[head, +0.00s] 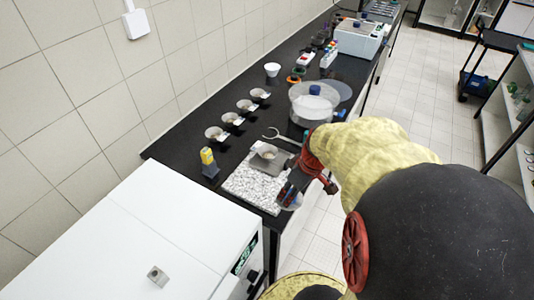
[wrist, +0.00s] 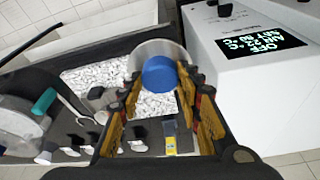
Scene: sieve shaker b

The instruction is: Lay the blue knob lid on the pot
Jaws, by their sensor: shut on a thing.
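My gripper (wrist: 158,100) is shut on the blue knob (wrist: 158,73) of a round grey lid (wrist: 152,48). In the head view the held lid (head: 290,198) looks clear and hangs by the front edge of the speckled slab, apart from any vessel. A large clear vessel (head: 312,112) stands farther along the bench with a blue piece (head: 315,90) at its top. It also shows at the left of the wrist view (wrist: 18,130). A small cup (head: 266,152) stands on a grey plate on the slab. I cannot tell which vessel is the pot.
The speckled slab (head: 240,187) lies on the black bench. Several small dishes (head: 245,106) stand in a row near the wall. A yellow-topped object (head: 208,160) stands left of the slab. A white machine with a display (wrist: 250,60) is close on the right in the wrist view.

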